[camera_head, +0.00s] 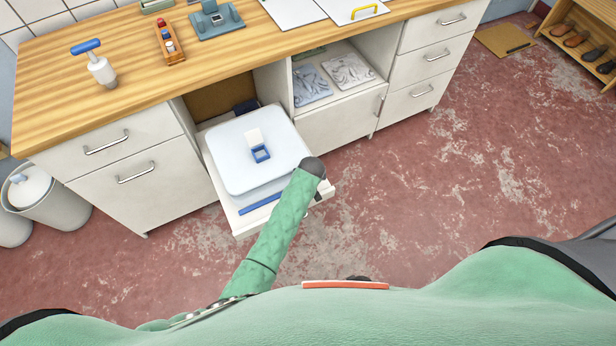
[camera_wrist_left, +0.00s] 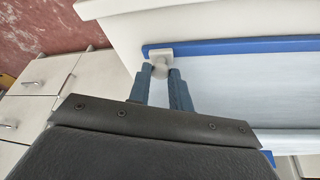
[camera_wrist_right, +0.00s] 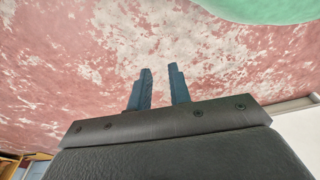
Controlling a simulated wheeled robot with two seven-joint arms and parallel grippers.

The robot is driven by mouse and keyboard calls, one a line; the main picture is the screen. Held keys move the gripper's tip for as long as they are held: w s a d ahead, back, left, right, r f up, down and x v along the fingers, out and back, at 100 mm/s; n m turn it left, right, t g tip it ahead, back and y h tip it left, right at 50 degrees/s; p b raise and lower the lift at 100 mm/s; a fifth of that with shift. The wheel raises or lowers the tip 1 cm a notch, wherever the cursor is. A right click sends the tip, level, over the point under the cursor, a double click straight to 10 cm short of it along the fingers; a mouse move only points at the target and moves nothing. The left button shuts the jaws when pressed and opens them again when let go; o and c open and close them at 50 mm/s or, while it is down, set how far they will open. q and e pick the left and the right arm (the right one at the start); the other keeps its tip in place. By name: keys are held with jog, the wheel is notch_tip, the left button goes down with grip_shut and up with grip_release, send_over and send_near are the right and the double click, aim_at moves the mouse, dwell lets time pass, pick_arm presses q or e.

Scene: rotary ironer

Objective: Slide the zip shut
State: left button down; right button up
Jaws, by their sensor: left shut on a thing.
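The zip is a blue strip (camera_head: 260,203) along the front edge of a pale blue flat case (camera_head: 235,150) on a pulled-out shelf. The strip also shows in the left wrist view (camera_wrist_left: 240,46). A small pale slider (camera_wrist_left: 159,57) sits near the strip's left end there. My left gripper (camera_wrist_left: 161,72) is shut on this slider. In the head view my left arm covers the strip's right part and hides the slider. My right gripper (camera_wrist_right: 160,72) is open and empty above the red floor, out of the head view.
The white shelf (camera_head: 243,229) juts from the cabinet below a wooden counter (camera_head: 240,60). A white and blue piece (camera_head: 258,146) lies on the case. Drawers (camera_head: 125,160) stand left, a bin (camera_head: 50,205) farther left. The floor (camera_head: 450,170) at right is clear.

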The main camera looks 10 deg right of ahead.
pick_arm(q)
jog(key=c, duration=1.3)
grip_release()
jog(key=shift+d, duration=0.25)
jog(key=shift+o, duration=0.2)
pick_arm(e)
jog(key=shift+a, duration=0.1)
pick_arm(q)
jog(key=shift+r, duration=0.1)
jog(key=shift+s+r, duration=0.1)
jog(key=shift+r, duration=0.05)
jog(key=shift+s+r, duration=0.1)
jog(key=shift+r, duration=0.2)
jog(key=b+v, duration=0.1)
jog(key=v, duration=0.5)
jog(key=shift+r+b, duration=0.35)
jog(key=shift+b, duration=0.05)
pick_arm(e)
jog(key=shift+w+a+r, duration=0.15)
jog(key=shift+w+r, duration=0.1)
jog(key=shift+r, duration=0.35)
jog(key=shift+w+a+r, duration=0.15)
jog(key=shift+w+r, duration=0.05)
jog(key=shift+r, duration=0.4)
jog(key=shift+w+a+r, duration=0.15)
jog(key=shift+w+r, duration=0.1)
jog(key=shift+r, duration=0.35)
pick_arm(q)
jog(key=shift+s, duration=0.15)
